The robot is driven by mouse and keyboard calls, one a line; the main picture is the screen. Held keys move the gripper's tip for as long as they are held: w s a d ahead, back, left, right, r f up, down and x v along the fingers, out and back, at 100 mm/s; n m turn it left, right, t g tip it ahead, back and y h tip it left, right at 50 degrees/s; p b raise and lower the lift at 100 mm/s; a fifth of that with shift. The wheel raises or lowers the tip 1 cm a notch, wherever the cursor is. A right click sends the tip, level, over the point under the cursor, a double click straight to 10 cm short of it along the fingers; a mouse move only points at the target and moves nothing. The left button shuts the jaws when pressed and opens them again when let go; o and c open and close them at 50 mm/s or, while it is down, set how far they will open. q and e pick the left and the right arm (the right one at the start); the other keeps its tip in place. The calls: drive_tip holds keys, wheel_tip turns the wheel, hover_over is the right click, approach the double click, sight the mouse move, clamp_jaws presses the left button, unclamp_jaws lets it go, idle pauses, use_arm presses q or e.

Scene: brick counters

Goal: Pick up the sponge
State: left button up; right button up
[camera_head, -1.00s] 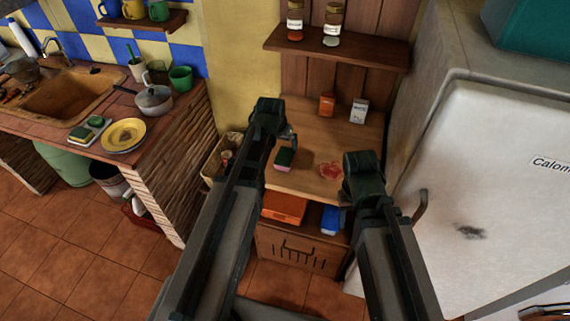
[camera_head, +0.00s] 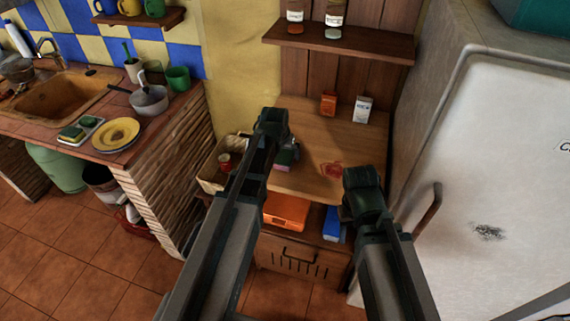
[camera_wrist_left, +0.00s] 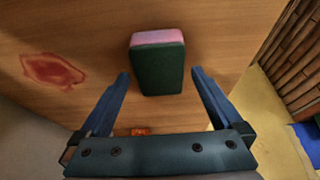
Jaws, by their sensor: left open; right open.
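A sponge, dark green with a pink layer, lies on the wooden shelf top (camera_head: 312,183). In the left wrist view the sponge (camera_wrist_left: 157,66) shows whole, its near end between the open fingertips. My left gripper (camera_wrist_left: 161,73) is open and empty, a finger on each side with gaps to the sponge. In the head view my left gripper (camera_head: 288,148) is over the sponge and partly hides it. My right gripper (camera_head: 362,190) is open, to the right near the shelf's front edge; its fingers are hard to make out. A red stain (camera_head: 333,169) is right of the sponge.
An orange box (camera_head: 328,103) and a white carton (camera_head: 362,109) stand at the back. A basket (camera_head: 213,178) is left of the shelf, the fridge (camera_head: 500,170) right. Another green and yellow sponge (camera_head: 72,133) is on the sink counter (camera_head: 150,135).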

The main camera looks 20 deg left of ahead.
sight(287, 153)
use_arm(q)
drive_tip(key=shift+w+f, duration=0.15)
drive_tip(key=shift+f, duration=0.15)
use_arm(e)
drive_tip(key=shift+f, duration=0.35)
use_arm(q)
drive_tip(key=shift+f, duration=0.3)
use_arm(e)
drive_tip(key=shift+f, duration=0.25)
use_arm(q)
drive_tip(key=c, duration=1.2)
drive_tip(key=shift+c, duration=0.2)
drive_tip(key=shift+r, duration=0.1)
use_arm(e)
drive_tip(key=shift+r, duration=0.1)
use_arm(q)
drive_tip(key=shift+r+p, duration=0.35)
drive_tip(key=shift+r, duration=0.15)
drive_tip(key=p+v, duration=0.3)
drive_tip(key=shift+w+d+r, duration=0.15)
drive_tip(key=shift+d+r, duration=0.15)
drive_tip(key=s+d+r+p, duration=0.1)
drive_tip(key=s+d, duration=0.8)
drive_tip(key=s, duration=0.2)
drive_tip(key=shift+s+d, duration=0.3)
drive_tip(key=shift+d, duration=0.1)
use_arm(e)
wheel_tip(287, 153, up, 5)
drive_tip(key=shift+r, duration=0.15)
